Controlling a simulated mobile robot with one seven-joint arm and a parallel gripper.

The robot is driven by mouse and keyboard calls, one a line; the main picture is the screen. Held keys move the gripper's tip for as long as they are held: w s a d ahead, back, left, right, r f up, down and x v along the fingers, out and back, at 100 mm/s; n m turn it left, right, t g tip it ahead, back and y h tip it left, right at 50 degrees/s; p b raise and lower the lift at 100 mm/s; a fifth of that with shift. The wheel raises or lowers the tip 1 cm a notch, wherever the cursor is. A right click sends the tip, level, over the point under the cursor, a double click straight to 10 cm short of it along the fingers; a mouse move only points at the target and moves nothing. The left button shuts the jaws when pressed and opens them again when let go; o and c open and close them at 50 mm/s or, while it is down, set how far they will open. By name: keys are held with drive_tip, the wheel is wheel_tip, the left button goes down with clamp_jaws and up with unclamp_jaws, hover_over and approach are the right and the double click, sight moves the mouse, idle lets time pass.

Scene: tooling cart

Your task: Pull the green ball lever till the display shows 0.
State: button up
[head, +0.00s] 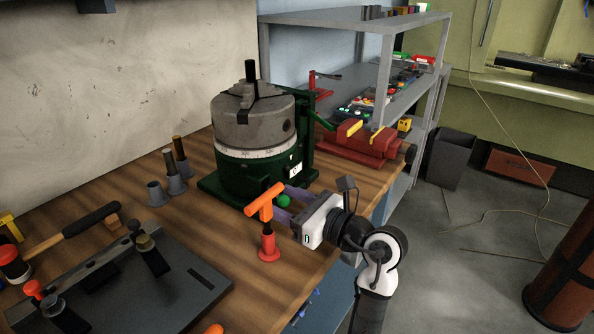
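The green ball (284,201) of the lever sits low at the front right of a dark green rotary table (240,180) with a grey chuck on top. The lever's rod is hard to make out. A small white display (296,169) is on the table's right side; its mark is too small to read surely. My gripper (279,203) reaches in from the right, with its two purplish fingers on either side of the ball. I cannot tell whether they touch it. An orange T-handle partly hides the fingertips.
The orange T-handle (262,206) stands in a red-orange holder (269,246), close to my fingers. A red vise (362,143) is behind at the right. Grey holders (175,184), a hammer (90,221) and a dark plate (180,290) lie left. A grey shelf (350,20) stands behind.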

drive_tip(key=shift+b+v, duration=0.55)
drive_tip(key=shift+v, duration=2.9)
drive_tip(key=shift+d, duration=0.1)
